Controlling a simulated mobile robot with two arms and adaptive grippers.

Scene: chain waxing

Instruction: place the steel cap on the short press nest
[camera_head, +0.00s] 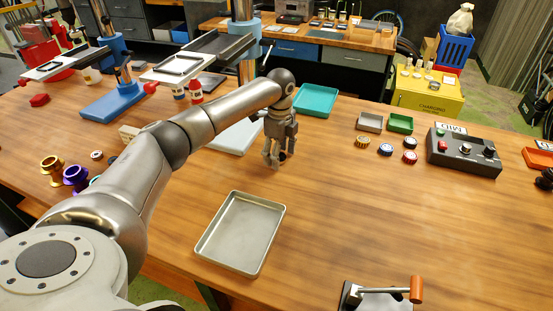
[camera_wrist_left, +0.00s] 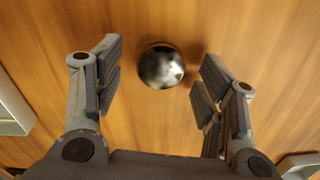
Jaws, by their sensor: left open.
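The steel cap (camera_wrist_left: 161,66) is a shiny round dome on the wooden table, seen from above in the left wrist view. It lies between the two spread fingers of my left gripper (camera_wrist_left: 158,85), with bare wood visible on both sides of it, and the fingers do not touch it. In the head view my left gripper (camera_head: 280,153) points down low over the table, behind the grey metal tray, and mostly hides the cap. Blue press-like stands (camera_head: 112,101) are at the back left; I cannot tell which part is the short press nest. My right gripper is not in view.
The empty grey tray (camera_head: 205,243) lies in front of my gripper. A teal tray (camera_head: 315,100), small bins (camera_head: 370,122), several coloured caps (camera_head: 385,149) and a black control box (camera_head: 465,155) stand behind and to the right. An orange-handled device (camera_head: 416,289) is at the front. The middle right is clear.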

